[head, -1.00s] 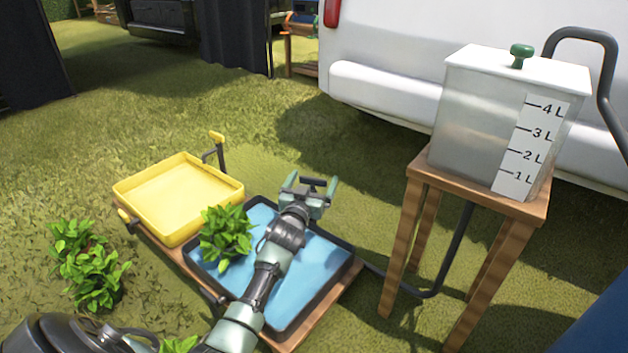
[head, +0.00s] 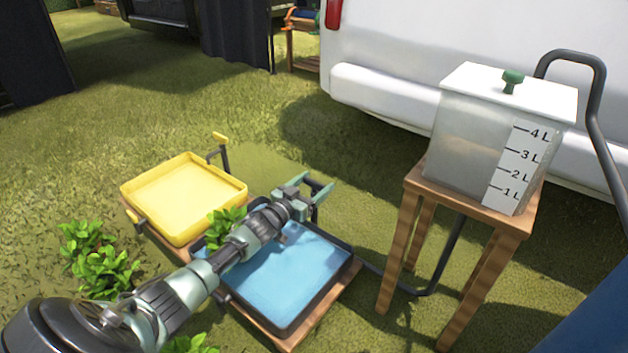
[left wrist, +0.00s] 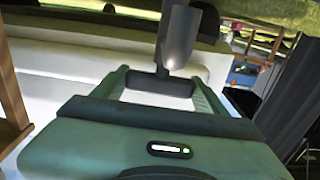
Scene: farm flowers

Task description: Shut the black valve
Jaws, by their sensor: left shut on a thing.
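My left gripper (head: 312,187) is at the far corner of the black tray with blue water (head: 290,285). It is shut on a black handle, which I take for the black valve. In the left wrist view the black handle (left wrist: 158,88) lies crosswise between the two green fingers of the left gripper (left wrist: 160,80). A grey pipe (left wrist: 178,40) with a rounded end meets it. In the head view my fingers mostly hide the handle. I cannot tell how far the valve is turned. My right gripper is out of view.
A yellow tray (head: 185,195) with a yellow-handled valve (head: 220,138) stands beside the black tray. A clear tank (head: 490,145) marked in litres stands on a wooden stand (head: 408,240) at the right. Leafy plants (head: 100,265) are at the left. Grass lies open behind the trays.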

